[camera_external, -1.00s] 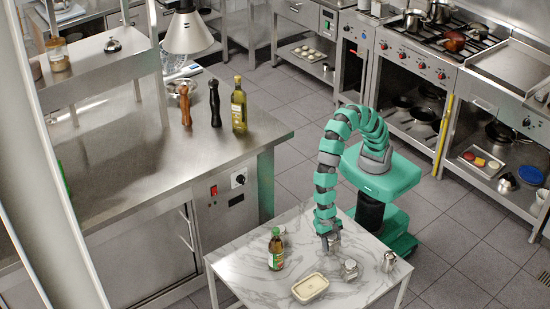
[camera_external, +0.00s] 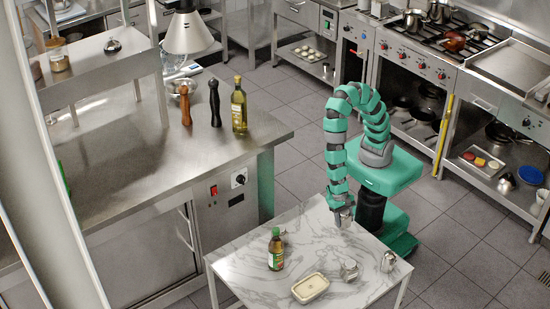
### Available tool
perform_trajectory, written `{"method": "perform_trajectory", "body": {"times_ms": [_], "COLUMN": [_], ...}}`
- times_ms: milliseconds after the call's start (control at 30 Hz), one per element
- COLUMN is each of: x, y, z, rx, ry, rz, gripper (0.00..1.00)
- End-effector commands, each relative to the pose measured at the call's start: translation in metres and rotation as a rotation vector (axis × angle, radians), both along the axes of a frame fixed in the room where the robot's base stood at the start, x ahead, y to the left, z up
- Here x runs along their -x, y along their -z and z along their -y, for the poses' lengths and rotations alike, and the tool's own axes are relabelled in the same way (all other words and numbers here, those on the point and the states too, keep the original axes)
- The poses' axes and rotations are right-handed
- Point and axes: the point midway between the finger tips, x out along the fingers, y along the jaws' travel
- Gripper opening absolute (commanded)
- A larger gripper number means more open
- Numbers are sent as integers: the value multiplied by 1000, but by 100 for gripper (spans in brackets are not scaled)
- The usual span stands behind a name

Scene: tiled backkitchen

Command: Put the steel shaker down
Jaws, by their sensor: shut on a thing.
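My gripper (camera_external: 343,214) is above the back right part of the marble-topped table (camera_external: 250,265), pointing down. It is shut on a small grey metal thing, which I take to be the steel shaker (camera_external: 346,221). The fingers hide much of it and its outline is hard to make out. I cannot tell whether its base touches the tabletop.
A green-capped bottle (camera_external: 276,250), a cream rectangular dish (camera_external: 310,288), a small shiny vessel (camera_external: 349,269) and a steel jug (camera_external: 388,261) stand on the table. The tabletop between bottle and gripper looks mostly clear. A steel counter (camera_external: 130,165) stands left.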

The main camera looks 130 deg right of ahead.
Motion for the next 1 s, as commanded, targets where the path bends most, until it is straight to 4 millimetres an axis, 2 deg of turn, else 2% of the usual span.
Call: {"method": "perform_trajectory", "body": {"times_ms": [100,233,667,833,1000], "x": [15,24,28,28,27], "y": [-3,-4,-9,-34,-75], "z": [6,10,13,13,13], "rx": [0,0,0,2,3], "ry": [1,1,-1,-1,-2], "rz": [0,0,4,8,11], "gripper": [26,26,26,26,26]}}
